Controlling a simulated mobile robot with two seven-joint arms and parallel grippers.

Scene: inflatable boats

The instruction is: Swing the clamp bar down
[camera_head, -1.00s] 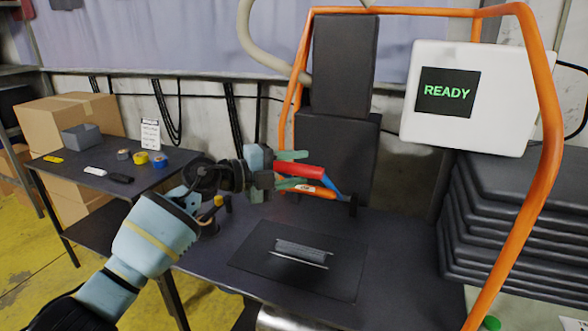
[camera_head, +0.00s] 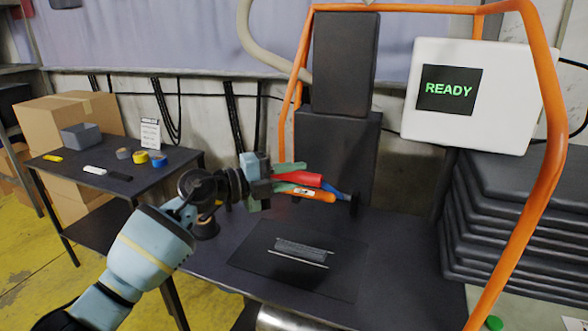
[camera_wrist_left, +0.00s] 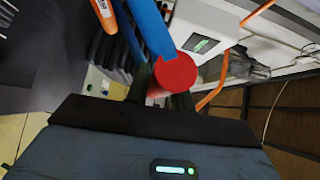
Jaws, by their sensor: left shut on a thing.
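The clamp bar is a blue bar (camera_head: 336,189) with a red grip (camera_head: 305,179), low over the back of the dark workbench. It leans only slightly, its red end toward my gripper and its blue part running right to a dark upright post. My left gripper (camera_head: 289,177) is shut on the red grip, its green fingers above and below it. In the left wrist view the round red end (camera_wrist_left: 175,73) sits between the dark fingers, with the blue bar (camera_wrist_left: 150,28) rising beyond. My right gripper is not in view.
An orange labelled bar (camera_head: 312,195) lies just below the red grip. A grey ribbed piece (camera_head: 302,249) rests on a dark mat (camera_head: 335,281) in front. An orange tube frame (camera_head: 552,150) surrounds the bench. A white box (camera_head: 430,120) reads READY. A side table (camera_head: 95,195) stands left.

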